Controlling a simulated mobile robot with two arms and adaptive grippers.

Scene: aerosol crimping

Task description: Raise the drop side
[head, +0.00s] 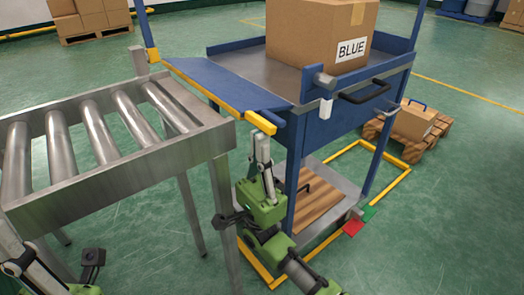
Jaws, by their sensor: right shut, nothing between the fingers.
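The drop side is a blue panel (222,82) on the trolley's left, with a yellow bar (205,92) along its outer edge. It is folded down and lies out between the trolley deck and the roller conveyor. My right gripper (262,142) points upward just below the yellow end (260,122) of the bar. Its fingers are shut with nothing between them; whether they touch the bar is hard to tell. My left gripper (18,264) is low at the left edge, below the conveyor, partly cut off, and its finger opening is unclear.
A cardboard box labelled BLUE (310,35) stands on the trolley deck (245,62). The roller conveyor (150,150) stands close on the left. A black handle (363,92) juts from the trolley's near end. A yellow floor frame (390,188) surrounds the trolley. A box on a pallet (440,135) is behind right.

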